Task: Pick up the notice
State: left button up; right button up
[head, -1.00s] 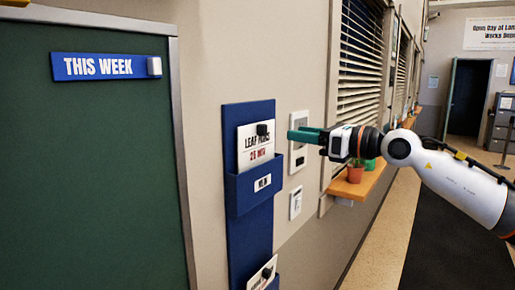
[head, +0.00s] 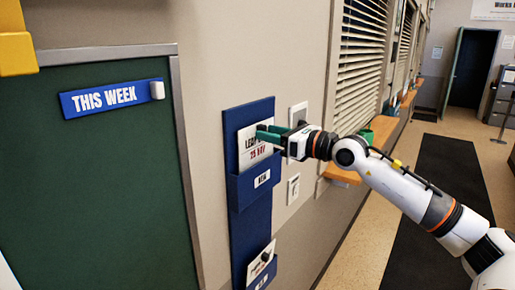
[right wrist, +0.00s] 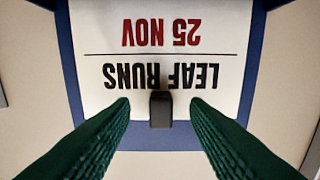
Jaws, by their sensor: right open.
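The notice (head: 248,157) is a white card lettered "LEAF RUNS 25 NOV". It stands in the upper pocket of a blue wall rack. In the right wrist view the notice (right wrist: 180,65) appears upside down, with a dark block-like tab (right wrist: 160,110) at its lettered edge. My right gripper (head: 268,134) is at the notice in the head view, its green fingers partly covering the lettering. In the right wrist view its open fingers (right wrist: 160,115) lie on either side of the tab, with gaps on both sides. My left gripper is not in view.
The blue rack (head: 251,222) has a lower pocket with another card (head: 260,260). A green board (head: 95,190) with a "THIS WEEK" sign (head: 112,97) is to the left. A wooden sill (head: 345,174) and blinds are to the right.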

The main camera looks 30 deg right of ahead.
jog(key=shift+w+a, duration=0.2)
jog(key=shift+w, duration=0.15)
grip_shut()
jog(key=shift+r, duration=0.1)
notch_tip(320, 180, up, 28)
jog(key=shift+f, duration=0.1)
dwell(0.9)
